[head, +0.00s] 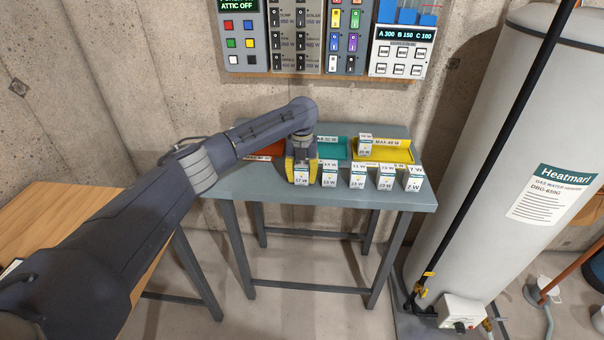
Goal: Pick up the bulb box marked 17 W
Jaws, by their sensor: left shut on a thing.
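The bulb box marked 17 W (301,178) is a small white box at the left end of a row of similar boxes near the front of the grey table (400,199). My left gripper (301,172) reaches down over it from above, with yellow fingertips on both sides of it. It is shut on this box. The box looks upright; I cannot tell whether it is lifted off the table. My right gripper is not in view.
Several other white boxes, such as the 7 W box (413,184), stand to the right. Behind are a teal tray (333,141), a yellow tray (398,144) and a partly hidden orange tray (266,150). A water heater (500,150) stands at the right.

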